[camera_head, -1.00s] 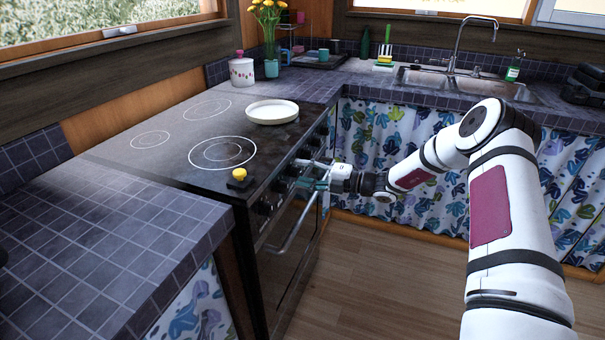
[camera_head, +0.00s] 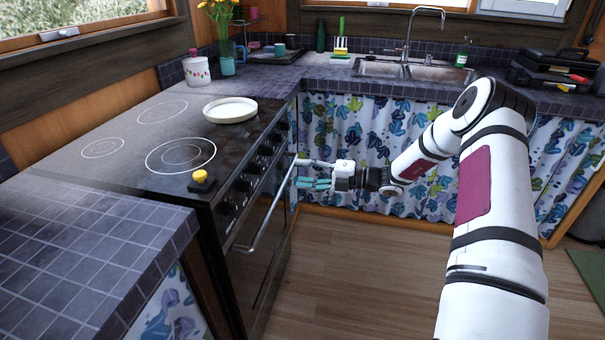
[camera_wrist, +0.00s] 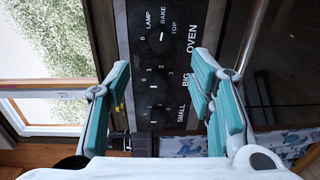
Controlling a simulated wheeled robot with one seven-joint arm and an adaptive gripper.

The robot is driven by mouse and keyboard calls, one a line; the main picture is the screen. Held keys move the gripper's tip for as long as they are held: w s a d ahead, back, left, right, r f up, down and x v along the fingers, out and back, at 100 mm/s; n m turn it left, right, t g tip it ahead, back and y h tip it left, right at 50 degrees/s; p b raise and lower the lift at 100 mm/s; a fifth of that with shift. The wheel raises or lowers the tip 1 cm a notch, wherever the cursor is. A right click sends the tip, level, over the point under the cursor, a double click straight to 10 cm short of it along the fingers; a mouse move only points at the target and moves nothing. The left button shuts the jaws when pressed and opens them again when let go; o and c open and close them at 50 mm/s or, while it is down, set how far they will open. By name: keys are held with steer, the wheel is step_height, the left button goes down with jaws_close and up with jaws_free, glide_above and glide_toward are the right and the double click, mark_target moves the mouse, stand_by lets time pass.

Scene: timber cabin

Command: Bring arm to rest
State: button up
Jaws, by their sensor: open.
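My gripper (camera_head: 318,175) is open and empty in the head view, beside the front of the oven (camera_head: 262,200), near the right end of its handle. My white arm reaches to it from the right. In the wrist view, the two teal fingers of my gripper (camera_wrist: 155,95) stand apart. Between and beyond them is the oven's control panel (camera_wrist: 158,60) with its knobs and the word OVEN. The head view does not show clearly whether a finger touches the handle.
A white plate (camera_head: 230,109) and a yellow-topped black object (camera_head: 201,180) are on the cooktop. A tiled counter (camera_head: 80,255) stands at the front left. The sink (camera_head: 410,70) and a curtained counter (camera_head: 350,130) are behind my arm. Wooden floor (camera_head: 370,270) is open below.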

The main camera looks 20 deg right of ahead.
steer(key=s+a+r+n+g+h+p, duration=0.3)
steer(key=s+a+r+n+g, duration=0.3)
steer(key=s+r+n, duration=0.45)
steer(key=s+a+r+n+g+h+p, duration=0.2)
steer(key=s+a+r+n+g+h, duration=0.1)
steer(key=s+a+r+n, duration=0.75)
steer(key=s+d+r+n+t+h+p, duration=0.1)
steer(key=s+d+r+n+h+p, duration=0.1)
steer(key=s+n, duration=0.5)
steer(key=s+d+r+n+t+h+p, duration=0.1)
steer(key=s+r+n, duration=0.4)
steer(key=s, duration=0.5)
steer(key=s+d+r+n+t+h+p, duration=0.1)
steer(key=s+d+r+n+h+p, duration=0.2)
steer(key=s+n, duration=0.5)
steer(key=shift+s+d+r+n+h, duration=0.2)
steer(key=shift+d+r+n+h, duration=0.35)
steer(key=shift+n+h, duration=0.4)
